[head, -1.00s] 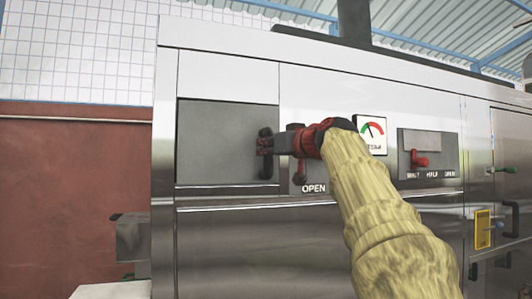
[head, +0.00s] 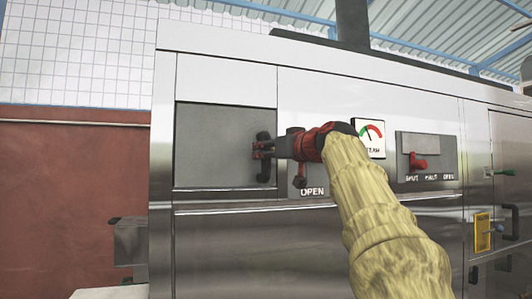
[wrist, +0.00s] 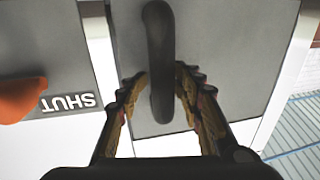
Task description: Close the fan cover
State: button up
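The fan cover, a flat grey rectangular panel (head: 222,145), sits on the left of the steel machine front, and it also shows in the wrist view (wrist: 225,50). Its black upright handle (wrist: 160,40) is near the panel's right edge in the head view. My gripper (head: 262,150) reaches it from the right. In the wrist view my gripper's fingers (wrist: 162,82) lie on either side of the handle's lower part, tips against or very close to it. The panel looks about flush with its frame; any small gap is hard to tell.
An "OPEN" label (head: 312,192) and a dark lever (head: 299,178) are partly behind my gripper. A gauge (head: 370,137) and a red switch (head: 418,164) are farther right. In the wrist view a "SHUT" label (wrist: 68,103) and an orange-red part (wrist: 20,100) are at left.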

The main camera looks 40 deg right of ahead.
jog(key=shift+s, duration=0.1)
jog(key=s+a, duration=0.2)
jog(key=s, duration=0.9)
jog(key=shift+s, duration=0.35)
